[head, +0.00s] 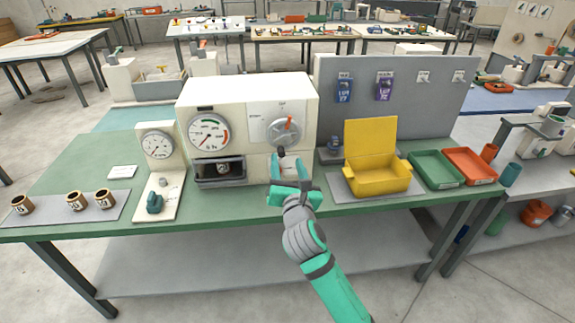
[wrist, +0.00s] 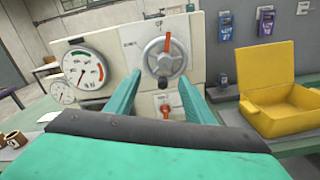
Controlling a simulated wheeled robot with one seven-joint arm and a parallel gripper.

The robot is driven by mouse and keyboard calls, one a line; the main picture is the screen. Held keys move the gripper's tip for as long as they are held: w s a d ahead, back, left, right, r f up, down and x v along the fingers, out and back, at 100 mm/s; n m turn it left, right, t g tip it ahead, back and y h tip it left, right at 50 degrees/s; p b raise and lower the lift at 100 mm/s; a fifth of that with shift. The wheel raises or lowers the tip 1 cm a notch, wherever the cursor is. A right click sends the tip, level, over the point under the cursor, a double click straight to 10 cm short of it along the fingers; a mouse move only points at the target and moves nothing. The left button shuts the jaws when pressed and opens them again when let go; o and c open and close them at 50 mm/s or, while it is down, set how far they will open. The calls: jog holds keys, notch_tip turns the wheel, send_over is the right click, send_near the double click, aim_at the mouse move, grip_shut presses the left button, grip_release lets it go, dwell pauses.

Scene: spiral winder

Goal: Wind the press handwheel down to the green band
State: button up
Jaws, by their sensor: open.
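The press is a cream box on the green bench, with a grey handwheel (head: 286,130) on the right of its front. The handwheel also shows in the wrist view (wrist: 164,58), with a red pointer near its top and a dark knob at its lower edge. A round gauge (head: 209,133) with green and red bands is left of the wheel; it also shows in the wrist view (wrist: 84,70). My gripper (head: 289,164) is open and empty, just below and in front of the wheel. Its fingers (wrist: 157,95) point toward the press, apart from the wheel.
A yellow open-lidded box (head: 378,178), a green tray (head: 436,168) and a red tray (head: 470,165) stand to the right. A smaller gauge stand (head: 157,147) and several brown cups (head: 76,200) are left. A grey panel (head: 400,110) stands behind the yellow box.

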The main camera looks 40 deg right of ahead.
dwell(0.4)
jog(key=v, duration=1)
jog(key=shift+s+a, duration=0.3)
